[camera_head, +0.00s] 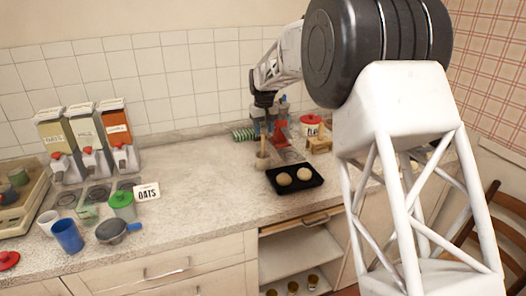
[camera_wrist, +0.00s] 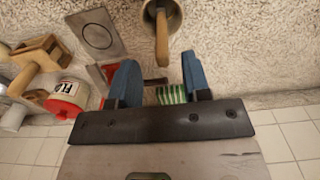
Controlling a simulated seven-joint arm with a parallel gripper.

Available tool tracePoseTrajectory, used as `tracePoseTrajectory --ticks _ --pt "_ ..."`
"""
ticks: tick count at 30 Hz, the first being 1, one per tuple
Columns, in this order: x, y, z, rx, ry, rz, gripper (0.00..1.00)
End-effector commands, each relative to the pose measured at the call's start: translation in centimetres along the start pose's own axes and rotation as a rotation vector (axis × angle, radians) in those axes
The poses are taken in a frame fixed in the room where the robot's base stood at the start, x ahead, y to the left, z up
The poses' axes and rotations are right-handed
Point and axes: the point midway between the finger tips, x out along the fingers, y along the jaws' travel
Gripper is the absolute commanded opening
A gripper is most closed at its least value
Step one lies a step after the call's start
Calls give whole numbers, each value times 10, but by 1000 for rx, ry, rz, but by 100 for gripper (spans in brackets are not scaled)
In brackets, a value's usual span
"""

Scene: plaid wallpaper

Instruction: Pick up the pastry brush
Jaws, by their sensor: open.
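A light wooden handle (camera_wrist: 162,40) stands in a round brownish pot (camera_wrist: 150,14), and the pot also shows in the head view (camera_head: 262,161). The handle's lower end is hidden inside the pot. It may be the pastry brush, but I cannot see bristles. My gripper (camera_wrist: 158,70) is open, with two blue fingers apart and nothing held between them. In the head view my gripper (camera_head: 264,100) is above the back of the counter, close to the pot and handle.
A black tray with two round buns (camera_head: 294,179) lies in front of the pot. A green striped roll (camera_head: 245,134), a red appliance (camera_head: 281,134), a red-lidded tin (camera_head: 311,126) and a wooden block (camera_head: 320,144) stand nearby. The middle counter (camera_head: 205,180) is clear.

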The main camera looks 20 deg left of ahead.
Motion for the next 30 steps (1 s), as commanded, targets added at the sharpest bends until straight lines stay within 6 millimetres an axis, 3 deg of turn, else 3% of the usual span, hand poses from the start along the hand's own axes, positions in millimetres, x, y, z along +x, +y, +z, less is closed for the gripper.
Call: tracePoseTrajectory --ticks 16,30 --pt "11 0 0 0 -1 0 44" --pt "56 -3 0 0 -2 0 44"
